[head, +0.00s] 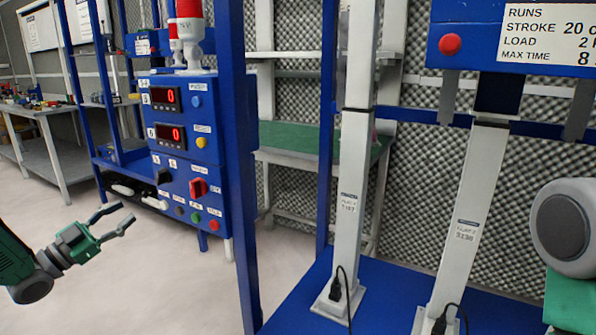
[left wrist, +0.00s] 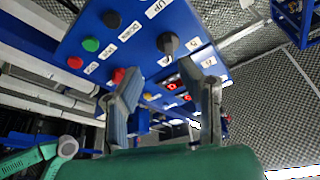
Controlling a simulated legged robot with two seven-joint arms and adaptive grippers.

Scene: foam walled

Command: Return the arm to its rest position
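My left gripper (head: 125,213) is at the left of the head view, green with grey fingers. Its two fingers are spread apart and nothing is between them. It is in free air over the pale floor, to the left of the blue control panel (head: 180,178) and apart from it in the picture. In the left wrist view the open fingers of the left gripper (left wrist: 160,72) point toward the panel (left wrist: 95,42) with its buttons and knobs. My right gripper is not in view; only a grey and green part of my right arm shows at the right edge of the head view.
The panel has a red knob (head: 198,188), a black knob (head: 163,176) and two red displays. A blue frame post (head: 238,150) stands beside it. Pale columns (head: 352,190) rise from a blue base at centre right. A workbench (head: 50,120) stands far left. The floor front left is clear.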

